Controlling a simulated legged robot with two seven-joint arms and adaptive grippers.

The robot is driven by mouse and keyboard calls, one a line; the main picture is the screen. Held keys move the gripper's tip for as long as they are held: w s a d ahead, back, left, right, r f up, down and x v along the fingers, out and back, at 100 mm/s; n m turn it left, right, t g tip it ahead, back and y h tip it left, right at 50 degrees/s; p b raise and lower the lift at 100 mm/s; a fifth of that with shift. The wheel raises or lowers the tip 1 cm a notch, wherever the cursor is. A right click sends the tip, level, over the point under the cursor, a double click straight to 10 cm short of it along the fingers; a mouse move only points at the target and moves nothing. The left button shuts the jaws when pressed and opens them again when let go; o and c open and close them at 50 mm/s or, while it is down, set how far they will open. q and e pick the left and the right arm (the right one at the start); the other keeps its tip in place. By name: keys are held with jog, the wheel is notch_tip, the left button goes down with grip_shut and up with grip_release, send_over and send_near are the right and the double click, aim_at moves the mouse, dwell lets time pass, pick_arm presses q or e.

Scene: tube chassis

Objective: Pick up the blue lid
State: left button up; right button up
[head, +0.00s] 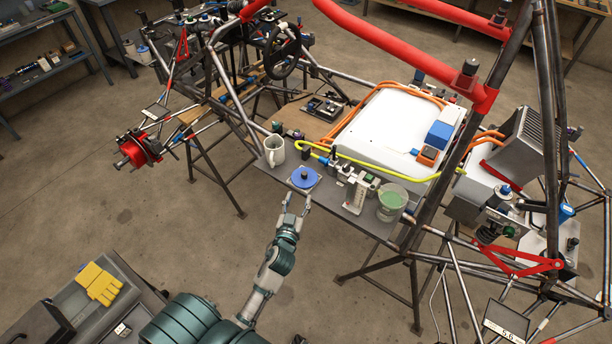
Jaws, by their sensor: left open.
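The blue lid (304,177) is a round blue disc with a dark knob in its middle. It lies on a small white square near the front edge of the grey work surface (341,212) in the tube chassis. My left gripper (295,199) is open just in front of the lid, its fingers pointing at it. The fingertips are close to the lid's near edge; I cannot tell whether they touch. The gripper holds nothing that I can see. My right gripper is not in view.
A pale mug (274,151) stands left of the lid. A small block with a blue tube stands behind it. Right of it are a white stand (355,196) and a clear beaker with green liquid (391,203). A yellow hose (385,172) runs behind. Red and dark chassis tubes rise at right.

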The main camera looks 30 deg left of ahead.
aim_at(303, 176)
pick_arm(q)
jog(key=x, duration=0.6)
jog(key=shift+s+a+f, duration=0.1)
jog(key=shift+a+f, duration=0.1)
jog(key=shift+a, duration=0.1)
jog(key=shift+w+a, duration=0.4)
jog(key=shift+w, duration=0.05)
jog(key=shift+d+p+x, duration=0.2)
jog(key=shift+p+x, duration=0.05)
jog(key=shift+x, duration=0.9)
jog(key=shift+d+p+x, duration=0.2)
jog(key=shift+x, duration=1)
jog(key=shift+a+r, duration=0.1)
jog(key=shift+a, duration=0.05)
jog(key=shift+c, duration=1.4)
jog(key=shift+a, duration=0.15)
grip_shut()
